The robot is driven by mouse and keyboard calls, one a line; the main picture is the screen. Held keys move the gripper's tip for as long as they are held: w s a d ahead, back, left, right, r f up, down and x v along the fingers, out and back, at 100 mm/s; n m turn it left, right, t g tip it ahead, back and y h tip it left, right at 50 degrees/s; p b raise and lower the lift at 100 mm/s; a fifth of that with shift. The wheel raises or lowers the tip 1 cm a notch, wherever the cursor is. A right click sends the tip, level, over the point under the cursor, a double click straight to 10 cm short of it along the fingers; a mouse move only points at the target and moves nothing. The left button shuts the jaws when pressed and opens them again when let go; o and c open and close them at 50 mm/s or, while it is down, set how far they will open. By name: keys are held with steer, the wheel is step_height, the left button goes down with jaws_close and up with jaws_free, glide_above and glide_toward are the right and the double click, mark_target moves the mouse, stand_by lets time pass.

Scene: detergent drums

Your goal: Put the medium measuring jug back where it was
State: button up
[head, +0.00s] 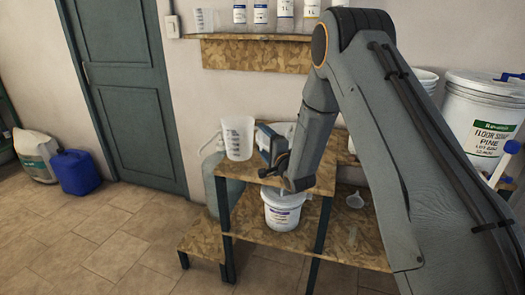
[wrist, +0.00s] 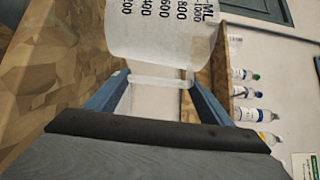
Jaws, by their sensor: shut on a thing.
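A translucent white measuring jug (head: 238,138) with dark markings is upright at the left part of the wooden stand's top (head: 232,170). I cannot tell whether its base touches the board. In the wrist view the jug (wrist: 160,35) fills the top middle, with its ML scale showing. My gripper (head: 268,146) is at the jug's right side. Its blue-grey fingers (wrist: 152,98) are shut on the pale handle of the jug. The far side of the jug is hidden.
A wall shelf (head: 255,55) holds bottles and another clear vessel (head: 203,20). A large floor-soap drum (head: 485,115) stands at the right. A blue can (head: 76,173) stands at the left; the floor before the door is clear.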

mark_target(262, 149)
steer(key=shift+f+p, duration=0.3)
steer(key=shift+f, duration=1.7)
steer(key=shift+f, duration=0.2)
steer(key=o, duration=1)
steer(key=shift+o, duration=0.2)
steer(key=shift+r, duration=0.2)
steer(key=b+v, duration=0.1)
steer(key=v, duration=1.1)
steer(key=shift+b, duration=0.35)
